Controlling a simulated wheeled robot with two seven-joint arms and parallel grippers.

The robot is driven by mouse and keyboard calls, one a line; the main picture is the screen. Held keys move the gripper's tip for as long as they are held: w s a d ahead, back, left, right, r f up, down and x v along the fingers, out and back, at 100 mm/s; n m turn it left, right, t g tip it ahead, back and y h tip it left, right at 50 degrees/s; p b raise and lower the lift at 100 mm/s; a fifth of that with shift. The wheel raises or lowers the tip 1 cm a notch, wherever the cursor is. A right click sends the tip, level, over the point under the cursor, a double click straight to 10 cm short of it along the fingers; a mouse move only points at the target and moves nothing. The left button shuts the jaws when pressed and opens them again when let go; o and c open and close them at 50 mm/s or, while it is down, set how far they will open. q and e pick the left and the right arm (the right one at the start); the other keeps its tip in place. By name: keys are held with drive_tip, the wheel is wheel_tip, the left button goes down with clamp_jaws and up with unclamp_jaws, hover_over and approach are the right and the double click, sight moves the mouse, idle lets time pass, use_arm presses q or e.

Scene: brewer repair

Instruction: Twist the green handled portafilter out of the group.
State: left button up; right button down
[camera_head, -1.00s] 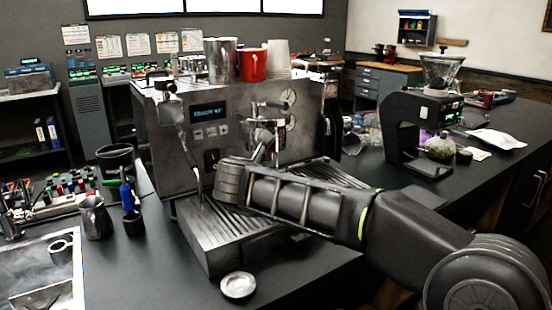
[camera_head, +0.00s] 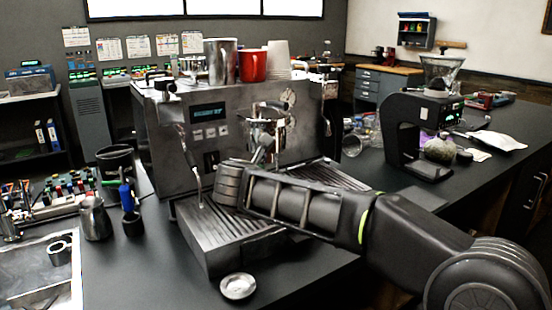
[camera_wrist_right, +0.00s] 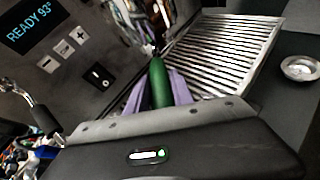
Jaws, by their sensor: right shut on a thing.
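The espresso machine (camera_head: 235,125) stands on the dark counter, with its group (camera_head: 268,118) on the front face. The green handle of the portafilter (camera_wrist_right: 159,82) shows in the right wrist view, between the purple fingers of my right gripper (camera_wrist_right: 160,100). The gripper is shut on the handle. The handle points toward the wrist camera, over the drip tray (camera_wrist_right: 225,50). In the head view my right arm hides the handle and most of the gripper. Whether the portafilter's lugs are still seated in the group cannot be seen. My left gripper is not in view.
A steam wand (camera_head: 193,165) hangs left of the group. A small metal dish (camera_head: 237,286) lies in front of the drip tray. A milk pitcher (camera_head: 95,218) and a blue-handled tool (camera_head: 127,200) stand at left. A grinder (camera_head: 420,130) stands at right. Cups sit on the machine, including a red mug (camera_head: 252,66).

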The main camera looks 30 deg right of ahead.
drive_tip(key=shift+f+b, duration=0.35)
drive_tip(key=shift+b, duration=0.15)
idle(1.3)
idle(0.7)
drive_tip(key=shift+s+a, duration=0.15)
drive_tip(key=shift+s+a+b, duration=1.15)
drive_tip(key=shift+s+a, duration=1.25)
drive_tip(key=shift+s, duration=0.15)
drive_tip(key=shift+s+a+b, duration=0.5)
drive_tip(key=shift+s+a, duration=1.4)
drive_tip(key=shift+s, duration=0.15)
